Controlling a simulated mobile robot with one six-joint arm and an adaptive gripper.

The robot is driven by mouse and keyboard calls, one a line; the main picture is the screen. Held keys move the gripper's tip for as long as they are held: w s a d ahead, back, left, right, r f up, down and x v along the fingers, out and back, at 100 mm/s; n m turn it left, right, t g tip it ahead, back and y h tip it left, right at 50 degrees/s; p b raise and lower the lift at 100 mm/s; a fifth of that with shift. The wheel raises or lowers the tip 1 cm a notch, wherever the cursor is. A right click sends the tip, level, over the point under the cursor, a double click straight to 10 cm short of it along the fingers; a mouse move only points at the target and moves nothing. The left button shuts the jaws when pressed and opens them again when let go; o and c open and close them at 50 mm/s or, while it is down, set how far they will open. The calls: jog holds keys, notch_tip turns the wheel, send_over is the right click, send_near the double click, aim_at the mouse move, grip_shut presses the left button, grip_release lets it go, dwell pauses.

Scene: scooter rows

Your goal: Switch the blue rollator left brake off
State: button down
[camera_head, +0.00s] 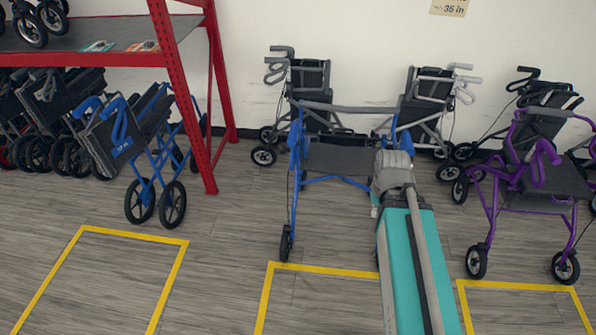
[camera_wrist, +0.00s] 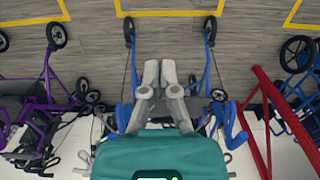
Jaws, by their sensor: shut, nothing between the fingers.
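The blue rollator (camera_head: 292,205) stands open in the middle of the head view, its dark seat (camera_head: 340,158) facing up. One blue handle with its brake lever (camera_head: 296,130) shows at its left side. The right side is largely hidden behind my arm. In the wrist view, which is turned about, its blue legs (camera_wrist: 207,55) stand either side of my gripper (camera_wrist: 160,66). My gripper is shut and empty, over the rollator. In the head view the fingers are hidden by the arm. The brake lever's position cannot be told.
A purple rollator (camera_head: 490,200) stands at the right. A folded blue rollator (camera_head: 150,150) stands beside a red rack (camera_head: 185,95) at the left. Yellow floor frames (camera_head: 135,236) lie in front, with bare floor inside.

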jog(key=shift+f, duration=0.1)
jog(key=w+a+f+m+t+y+b, duration=0.2)
jog(key=w+a+f+m+y+b, duration=0.1)
jog(key=w+f+b, duration=0.6)
jog(key=w+a+f+m+t+y+b, duration=0.3)
jog(key=w+a+f+b, duration=0.5)
jog(key=w+b, duration=0.8)
jog(key=w+a+f+m+t+y+b, duration=0.2)
jog(key=w+a+f+m+y+b, duration=0.3)
jog(key=w+f+b, duration=0.4)
jog(key=w+a+m+b, duration=0.1)
jog(key=w+b, duration=0.3)
jog(key=w, duration=0.1)
jog(key=shift+a+f+m+t+b, duration=0.15)
jog(key=shift+f+m+t+b, duration=0.15)
jog(key=shift+m+t, duration=0.1)
jog(key=shift+w, duration=0.1)
